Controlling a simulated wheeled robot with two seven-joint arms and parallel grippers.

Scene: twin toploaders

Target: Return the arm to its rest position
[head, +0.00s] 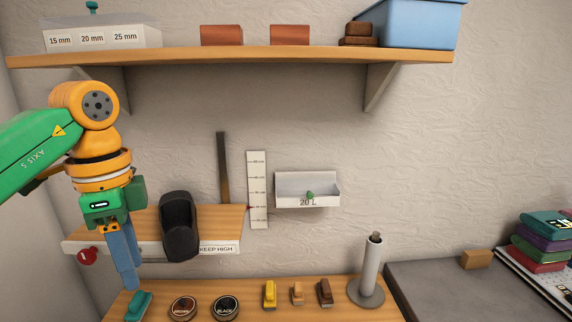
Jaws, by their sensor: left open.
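My left arm (40,150) comes in from the left, green and orange. My left gripper (128,275) points down with its blue-grey fingers in front of the low wooden shelf's left part. Its fingertips are just above a teal object (138,306) on the wooden counter. I cannot tell whether they touch it. The fingers hold nothing that I can see. My right gripper is not in view.
A black upright holder (179,228) stands at the low shelf (218,222). Round tins (183,308), small brushes (297,293) and a grey post (370,268) stand on the counter. A high shelf (240,60) spans above. The wall between is mostly clear.

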